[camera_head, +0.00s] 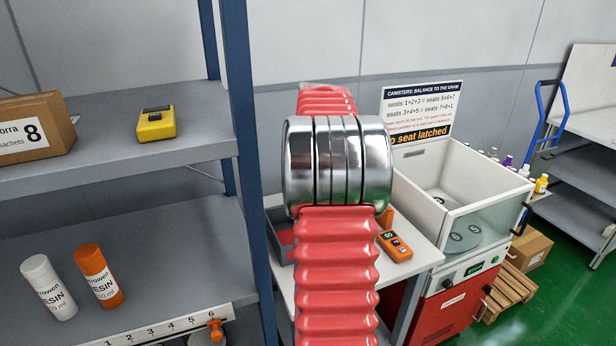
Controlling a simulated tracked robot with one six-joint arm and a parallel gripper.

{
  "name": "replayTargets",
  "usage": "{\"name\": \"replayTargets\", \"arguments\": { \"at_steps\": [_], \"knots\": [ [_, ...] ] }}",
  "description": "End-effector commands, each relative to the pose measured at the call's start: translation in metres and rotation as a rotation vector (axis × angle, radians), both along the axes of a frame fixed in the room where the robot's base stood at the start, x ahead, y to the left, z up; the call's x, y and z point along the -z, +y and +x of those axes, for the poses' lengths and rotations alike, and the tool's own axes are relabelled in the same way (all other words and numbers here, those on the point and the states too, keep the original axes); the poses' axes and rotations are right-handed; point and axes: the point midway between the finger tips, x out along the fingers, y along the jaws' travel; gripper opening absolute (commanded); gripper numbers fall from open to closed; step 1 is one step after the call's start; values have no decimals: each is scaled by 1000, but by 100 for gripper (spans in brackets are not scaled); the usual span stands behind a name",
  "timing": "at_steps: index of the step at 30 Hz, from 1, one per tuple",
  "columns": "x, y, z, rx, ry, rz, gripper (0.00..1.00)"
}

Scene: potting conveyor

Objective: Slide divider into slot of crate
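I see no divider and no slotted crate that I can make out in the head view. My arm, a red ribbed sleeve with a shiny metal collar, fills the middle of the picture and covers what lies behind it. My gripper is not in view. A dark grey open tray (281,249) shows in part on the white table (426,253), left of my arm. Most of it is hidden, so I cannot tell whether it is the crate.
At left, grey shelves (195,228) hold a cardboard box (33,137), a yellow device (156,124), and white (48,288) and orange (99,275) bottles. An orange handheld device (395,246) lies on the table. A white-and-red machine (455,270) stands right. Green floor (575,245) lies beyond.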

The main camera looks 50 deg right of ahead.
Motion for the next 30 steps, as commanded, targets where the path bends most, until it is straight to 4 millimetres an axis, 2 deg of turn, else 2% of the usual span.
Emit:
{"name": "replayTargets", "arguments": {
  "at_steps": [30],
  "knots": [
    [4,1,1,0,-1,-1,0]
  ]
}}
